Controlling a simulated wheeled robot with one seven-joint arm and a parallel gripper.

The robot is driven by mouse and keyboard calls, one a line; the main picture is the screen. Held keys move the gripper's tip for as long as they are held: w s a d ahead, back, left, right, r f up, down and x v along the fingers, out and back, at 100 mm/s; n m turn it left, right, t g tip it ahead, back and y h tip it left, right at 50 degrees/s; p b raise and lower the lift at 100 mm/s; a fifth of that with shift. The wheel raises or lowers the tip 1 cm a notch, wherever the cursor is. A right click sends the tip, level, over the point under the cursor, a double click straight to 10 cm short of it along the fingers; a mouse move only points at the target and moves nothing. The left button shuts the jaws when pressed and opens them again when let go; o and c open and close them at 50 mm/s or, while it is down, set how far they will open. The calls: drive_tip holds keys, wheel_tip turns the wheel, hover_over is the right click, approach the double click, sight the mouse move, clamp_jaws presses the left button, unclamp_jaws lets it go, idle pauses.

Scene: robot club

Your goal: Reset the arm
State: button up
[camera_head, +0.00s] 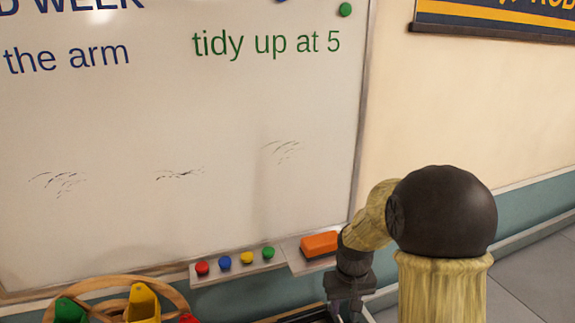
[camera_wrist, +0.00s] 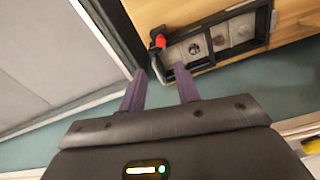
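My gripper (camera_wrist: 161,74) shows in the wrist view with its two purple fingers apart and nothing between them. A green light glows on its dark housing. In the head view my arm is bent at the right, its dark wrist hanging down beside the orange eraser; the fingertips are out of that picture. The whiteboard (camera_head: 215,110) reads "the arm" in blue and "tidy up at 5" in green. Beyond the fingers in the wrist view is a black-framed grey panel (camera_wrist: 218,36) on a wooden surface, with a small red-tipped part (camera_wrist: 158,41) at its left corner.
The board's ledge holds red (camera_head: 202,268), blue (camera_head: 225,262), yellow (camera_head: 247,258) and green (camera_head: 268,252) round pieces and an orange eraser (camera_head: 319,244). A wooden ring-shaped holder (camera_head: 170,291) with coloured pieces stands lower left. Grey floor (camera_head: 535,275) is clear at right.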

drive_tip(key=s+r+m+t, duration=0.1)
drive_tip(key=s+r+t, duration=0.1)
drive_tip(key=s, duration=1.1)
drive_tip(key=shift+r, duration=0.6)
drive_tip(key=shift+w+a, duration=0.1)
